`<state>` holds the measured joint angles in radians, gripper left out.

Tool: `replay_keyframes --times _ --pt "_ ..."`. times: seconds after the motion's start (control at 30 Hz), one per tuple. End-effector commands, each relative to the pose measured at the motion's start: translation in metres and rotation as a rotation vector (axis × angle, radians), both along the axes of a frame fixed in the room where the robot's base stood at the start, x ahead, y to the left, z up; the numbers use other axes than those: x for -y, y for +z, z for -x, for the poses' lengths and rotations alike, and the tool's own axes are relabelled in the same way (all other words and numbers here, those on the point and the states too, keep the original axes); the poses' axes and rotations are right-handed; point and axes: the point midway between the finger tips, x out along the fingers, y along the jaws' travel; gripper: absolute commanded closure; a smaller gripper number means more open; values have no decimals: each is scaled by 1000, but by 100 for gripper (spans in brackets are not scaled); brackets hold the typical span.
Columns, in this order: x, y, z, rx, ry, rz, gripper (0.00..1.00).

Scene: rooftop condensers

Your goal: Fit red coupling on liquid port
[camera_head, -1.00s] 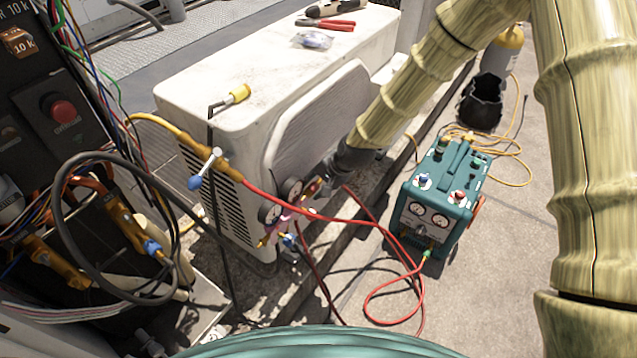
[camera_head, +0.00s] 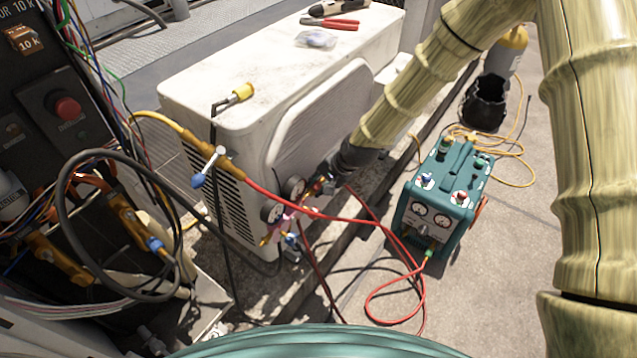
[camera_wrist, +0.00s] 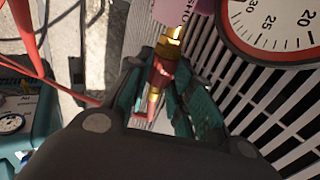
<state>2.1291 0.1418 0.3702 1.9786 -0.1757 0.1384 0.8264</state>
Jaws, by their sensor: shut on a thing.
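The red coupling (camera_wrist: 158,77) shows in the wrist view between the teal fingers of my gripper (camera_wrist: 172,100), which is shut on it. A brass fitting (camera_wrist: 173,42) is directly above it, in line with it, below a pink body (camera_wrist: 185,10). They look in contact, but I cannot tell whether the coupling is seated. In the head view my gripper (camera_head: 325,184) is at the gauge manifold (camera_head: 287,214) on the white condenser's (camera_head: 215,95) front. The coupling is too small to make out there. I cannot tell for certain which fitting is the liquid port.
A pressure gauge (camera_wrist: 270,22) and the condenser grille (camera_wrist: 235,85) are close beside my gripper. A red hose (camera_head: 375,222) runs across to the right. A teal recovery machine (camera_head: 440,205) stands on the concrete. An open electrical panel (camera_head: 60,75) with loose wires is at left.

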Motion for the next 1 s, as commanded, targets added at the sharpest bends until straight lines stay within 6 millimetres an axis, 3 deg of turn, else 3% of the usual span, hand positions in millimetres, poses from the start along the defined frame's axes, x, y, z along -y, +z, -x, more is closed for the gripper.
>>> replay_keyframes --times 1.0 --pt "13 1 -19 4 -3 0 100"
